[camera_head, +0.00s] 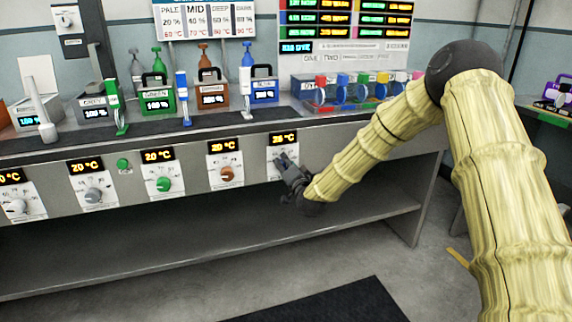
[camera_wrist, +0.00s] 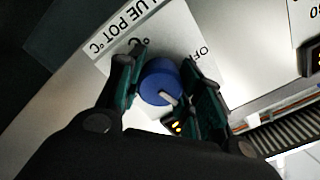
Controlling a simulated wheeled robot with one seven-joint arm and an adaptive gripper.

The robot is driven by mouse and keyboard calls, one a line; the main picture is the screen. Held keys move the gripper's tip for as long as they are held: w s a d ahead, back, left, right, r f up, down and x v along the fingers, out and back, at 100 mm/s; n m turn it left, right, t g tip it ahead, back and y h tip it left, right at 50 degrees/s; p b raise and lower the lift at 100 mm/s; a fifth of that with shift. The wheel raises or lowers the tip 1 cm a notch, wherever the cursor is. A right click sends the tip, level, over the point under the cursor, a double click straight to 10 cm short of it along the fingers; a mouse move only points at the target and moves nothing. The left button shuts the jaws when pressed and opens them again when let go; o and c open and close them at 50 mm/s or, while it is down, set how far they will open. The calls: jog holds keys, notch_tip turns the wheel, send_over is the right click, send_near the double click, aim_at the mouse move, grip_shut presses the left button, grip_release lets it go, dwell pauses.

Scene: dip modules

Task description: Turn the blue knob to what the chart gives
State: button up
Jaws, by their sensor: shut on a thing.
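The blue knob (camera_wrist: 158,80) sits on a white plate (camera_wrist: 110,45) lettered for the blue pot in °C. Its pale pointer mark faces the lower right in the wrist view. My gripper (camera_wrist: 163,70) has one finger on each side of the knob and is shut on it. In the head view my gripper (camera_head: 284,165) covers the knob at the rightmost panel. The display (camera_head: 284,139) above it is lit, reading about 36 °C, though the first digit is unclear. The chart (camera_head: 204,18) on the wall has PALE, MID, DEEP and a fourth column, with percentages and temperatures.
Other knobs, brown (camera_head: 227,174), green (camera_head: 163,184) and grey (camera_head: 93,195), line the bench front to the left, with lit displays. Labelled pots, including a blue one (camera_head: 264,88), stand on the bench. A lit board (camera_head: 345,30) hangs behind. The shelf (camera_head: 200,240) below is empty.

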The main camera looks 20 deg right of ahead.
jog(key=shift+d+m, duration=0.1)
jog(key=shift+m, duration=1.1)
jog(key=o, duration=1)
jog(key=shift+o, duration=0.2)
jog(key=s, duration=1.2)
jog(key=shift+d, duration=0.15)
